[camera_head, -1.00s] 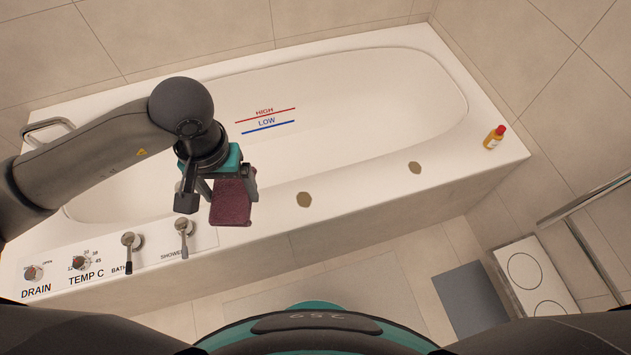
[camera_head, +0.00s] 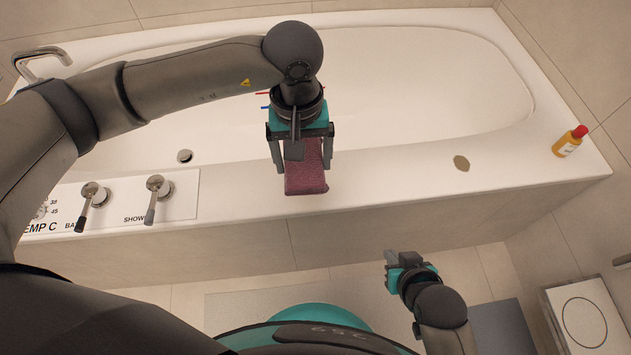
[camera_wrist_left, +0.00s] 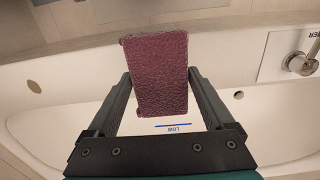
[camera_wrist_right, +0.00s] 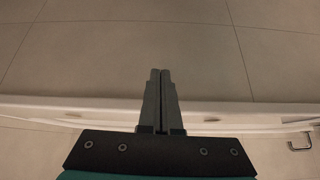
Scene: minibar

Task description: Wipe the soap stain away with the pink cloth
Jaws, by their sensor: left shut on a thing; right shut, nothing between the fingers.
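The pink cloth (camera_head: 306,180) is a dark maroon-pink block held by my left gripper (camera_head: 304,165), over or on the tub's front rim. I cannot tell whether it touches the rim. In the left wrist view the cloth (camera_wrist_left: 158,75) sits between the fingers. One brown stain (camera_head: 461,163) shows on the rim to the right of the cloth; it also shows in the left wrist view (camera_wrist_left: 34,86). The place of the second stain is covered by the cloth and gripper. My right gripper (camera_head: 390,256) is shut and empty, in front of the tub; its fingers meet in its wrist view (camera_wrist_right: 160,95).
The bathtub (camera_head: 400,190) spans the back. Bath and shower levers (camera_head: 155,195) are on the rim at left. A white box (camera_head: 590,315) is at lower right.

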